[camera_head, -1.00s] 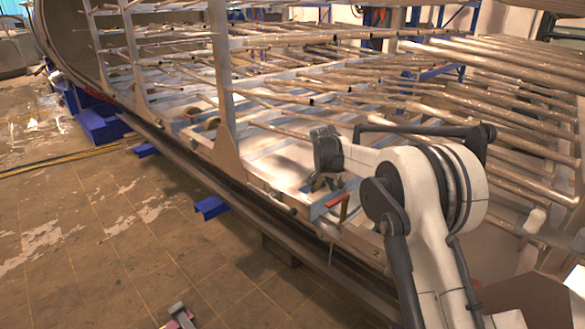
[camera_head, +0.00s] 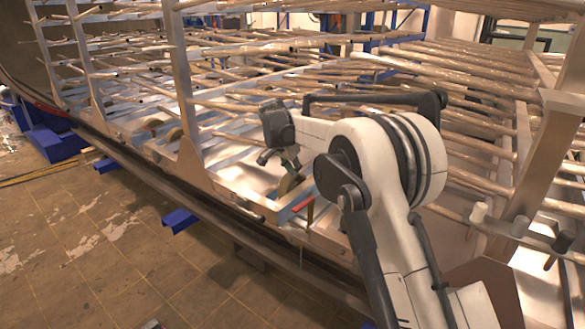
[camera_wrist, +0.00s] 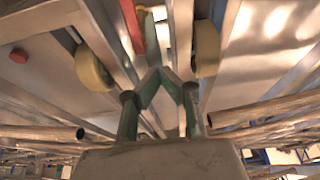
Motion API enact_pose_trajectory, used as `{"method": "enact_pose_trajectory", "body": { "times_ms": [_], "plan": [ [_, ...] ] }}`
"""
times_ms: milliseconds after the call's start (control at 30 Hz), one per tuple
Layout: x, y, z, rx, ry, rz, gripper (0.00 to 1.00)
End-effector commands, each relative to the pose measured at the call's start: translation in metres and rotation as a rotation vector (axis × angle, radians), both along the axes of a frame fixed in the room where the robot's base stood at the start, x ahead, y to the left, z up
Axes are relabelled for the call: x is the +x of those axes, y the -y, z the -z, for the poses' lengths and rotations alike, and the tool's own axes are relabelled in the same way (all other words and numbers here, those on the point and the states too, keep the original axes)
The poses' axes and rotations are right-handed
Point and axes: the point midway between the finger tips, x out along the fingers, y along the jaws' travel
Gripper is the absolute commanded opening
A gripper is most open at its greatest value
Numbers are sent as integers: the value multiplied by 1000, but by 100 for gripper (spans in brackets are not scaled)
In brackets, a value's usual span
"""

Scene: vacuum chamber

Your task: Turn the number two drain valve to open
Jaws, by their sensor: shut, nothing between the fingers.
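A red bar-like handle (camera_head: 310,212) stands at the chamber's lower front frame in the head view. A red bar (camera_wrist: 132,25) at the top of the wrist view, just left of centre, looks like the same handle. My gripper (camera_head: 279,157) is above and left of the handle in the head view. In the wrist view my gripper (camera_wrist: 158,76) has its greenish fingers together with nothing between them. The red bar lies beyond the fingertips, and no contact shows.
Pale rollers (camera_wrist: 93,68) and (camera_wrist: 207,48) flank the fingertips. A round red knob (camera_wrist: 19,55) is at the left. Rows of metal pipes (camera_head: 440,65) fill the chamber, and an upright post (camera_head: 185,90) stands left of my arm. The floor (camera_head: 90,270) in front is largely clear.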

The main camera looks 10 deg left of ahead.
Motion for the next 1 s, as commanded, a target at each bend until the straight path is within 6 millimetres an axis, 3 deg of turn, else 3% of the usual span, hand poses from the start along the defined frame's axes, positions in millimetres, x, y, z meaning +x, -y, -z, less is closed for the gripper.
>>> {"method": "enact_pose_trajectory", "body": {
  "times_ms": [33,167,300,400,533,767,1000],
  "plan": [
    [-1,-1,-4,0,0,0,0],
    [-11,-4,-10,0,0,5,17],
    [-44,-7,-18,0,-1,33,36],
    [-66,-9,-20,0,0,52,36],
    [-79,-8,-19,-1,0,69,36],
    [-72,-2,7,0,0,70,36],
    [-57,8,49,0,0,70,36]
  ]
}}
